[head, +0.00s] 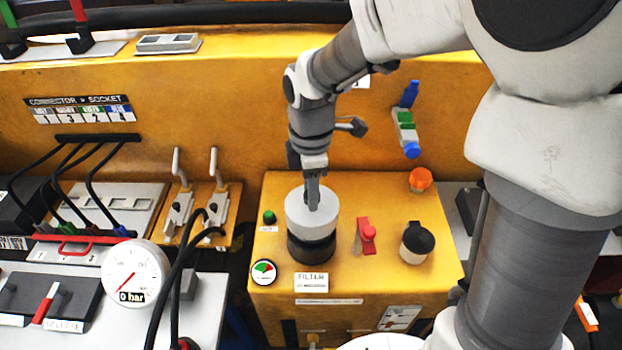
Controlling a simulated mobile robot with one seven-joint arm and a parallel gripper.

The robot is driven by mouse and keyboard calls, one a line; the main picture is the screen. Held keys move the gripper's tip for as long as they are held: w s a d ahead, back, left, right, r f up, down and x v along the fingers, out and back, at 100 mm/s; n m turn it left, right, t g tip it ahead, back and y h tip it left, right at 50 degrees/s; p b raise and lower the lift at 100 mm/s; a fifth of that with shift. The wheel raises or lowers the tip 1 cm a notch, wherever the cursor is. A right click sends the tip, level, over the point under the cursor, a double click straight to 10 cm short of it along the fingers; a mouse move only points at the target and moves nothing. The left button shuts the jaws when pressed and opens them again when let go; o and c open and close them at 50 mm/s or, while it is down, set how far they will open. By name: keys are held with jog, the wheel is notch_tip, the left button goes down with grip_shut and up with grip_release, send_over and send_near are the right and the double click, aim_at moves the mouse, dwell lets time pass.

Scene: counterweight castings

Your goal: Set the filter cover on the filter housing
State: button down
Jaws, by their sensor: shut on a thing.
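The filter cover (311,224) is a light grey round cap in the middle of the head view. The filter housing (312,248) is a black cylinder directly below it, behind the FILTER label on the yellow box. My gripper (312,200) points down and is shut on the cover at its top. The cover appears upright and lined up over the housing. I cannot tell whether it touches the housing or hovers just above it. The cover hides the top of the housing.
On the yellow box (400,200) stand a red lever (366,236), a black-topped cap (417,243), an orange knob (420,179) and a small green button (269,217). A round gauge (263,272) is at its front left. Black hoses (172,275) rise left of the box.

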jog(key=shift+f+b, duration=1.45)
jog(key=shift+f, duration=0.6)
jog(key=shift+c, duration=2.1)
grip_release()
notch_tip(320, 180, up, 18)
jog(key=p, duration=0.1)
jog(key=shift+f, duration=0.25)
jog(key=s+d+m+t, duration=0.5)
jog(key=s+d+m, duration=0.8)
jog(key=m, duration=0.7)
jog(key=shift+d+f+t, duration=0.3)
jog(key=shift+d+f, duration=0.15)
jog(key=shift+d, duration=0.35)
